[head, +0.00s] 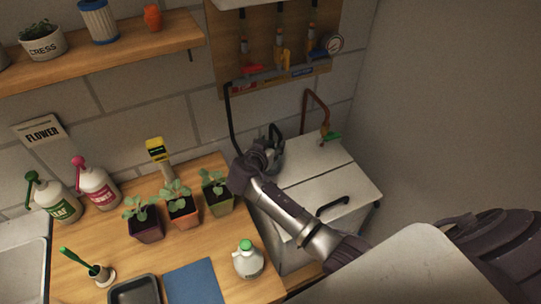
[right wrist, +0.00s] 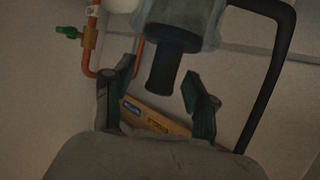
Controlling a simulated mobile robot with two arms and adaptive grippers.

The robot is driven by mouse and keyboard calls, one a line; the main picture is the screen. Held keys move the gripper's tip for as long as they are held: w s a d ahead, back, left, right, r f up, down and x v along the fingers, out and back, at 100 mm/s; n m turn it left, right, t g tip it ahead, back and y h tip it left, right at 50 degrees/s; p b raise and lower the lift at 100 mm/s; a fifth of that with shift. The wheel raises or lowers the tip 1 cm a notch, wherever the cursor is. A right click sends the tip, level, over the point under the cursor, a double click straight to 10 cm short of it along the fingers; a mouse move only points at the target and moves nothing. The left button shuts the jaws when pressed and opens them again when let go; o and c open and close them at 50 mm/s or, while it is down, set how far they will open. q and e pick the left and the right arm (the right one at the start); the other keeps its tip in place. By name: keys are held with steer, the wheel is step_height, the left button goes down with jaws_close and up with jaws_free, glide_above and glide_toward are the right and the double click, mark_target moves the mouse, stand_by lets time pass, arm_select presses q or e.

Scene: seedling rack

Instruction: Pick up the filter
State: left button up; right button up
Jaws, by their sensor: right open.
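A blue-and-white ribbed cylinder (head: 98,20), which looks like a filter cartridge, stands on the wooden shelf at the upper left, far from my right gripper. My right gripper (head: 274,140) is over the white-topped unit, near the wall. In the right wrist view its two fingers (right wrist: 160,82) are apart, with nothing clamped between them. Just beyond them is a pale translucent body with a dark cylindrical stub (right wrist: 172,58), lined up with the gap. I cannot tell whether this is a filter too. My left gripper is not in view.
A black hose (right wrist: 279,65) curves close to the right finger in the right wrist view. A copper pipe with a green valve (right wrist: 67,32) is at left. The white-topped unit (head: 325,172) lies below my right arm. Seedling pots (head: 183,211) stand left of it.

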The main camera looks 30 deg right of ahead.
steer(key=shift+a, duration=0.1)
steer(key=shift+c, duration=0.5)
jaws_close()
steer(key=shift+r, duration=0.15)
